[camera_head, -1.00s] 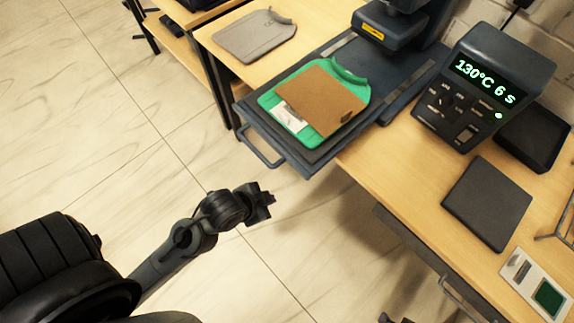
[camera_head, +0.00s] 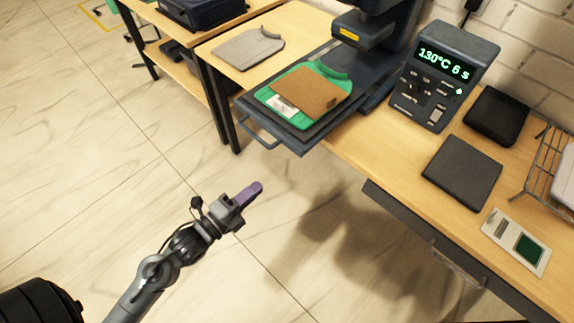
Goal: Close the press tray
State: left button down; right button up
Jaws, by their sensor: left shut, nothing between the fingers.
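The press tray (camera_head: 303,144) is a dark sliding plate pulled out past the table's front edge, with a bar handle (camera_head: 256,133) on its front left side. A green garment (camera_head: 336,76) lies on it with a brown sheet (camera_head: 305,92) on top and a small white patch showing. The heat press head (camera_head: 362,32) stands behind the tray, dark with a yellow label. My left gripper (camera_head: 250,194) is shut and empty, with purple fingertips, over the floor below and in front of the tray, clear of the handle. My right gripper is not in view.
A control box (camera_head: 441,76) reads 130°C 6 s. A grey garment (camera_head: 248,48) lies left of the press. The floor before the tray is clear.

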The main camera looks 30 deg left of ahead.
aim_at(297, 151)
pick_arm(q)
jog(key=w, duration=0.4)
jog(key=w+d+b, duration=0.1)
jog(key=w, duration=0.3)
jog(key=w+d+b, duration=0.1)
jog(key=w, duration=0.3)
jog(key=shift+w+d+r, duration=0.1)
jog(key=shift+w, duration=0.3)
jog(key=shift+w+b, duration=0.25)
jog(key=shift+b, duration=0.05)
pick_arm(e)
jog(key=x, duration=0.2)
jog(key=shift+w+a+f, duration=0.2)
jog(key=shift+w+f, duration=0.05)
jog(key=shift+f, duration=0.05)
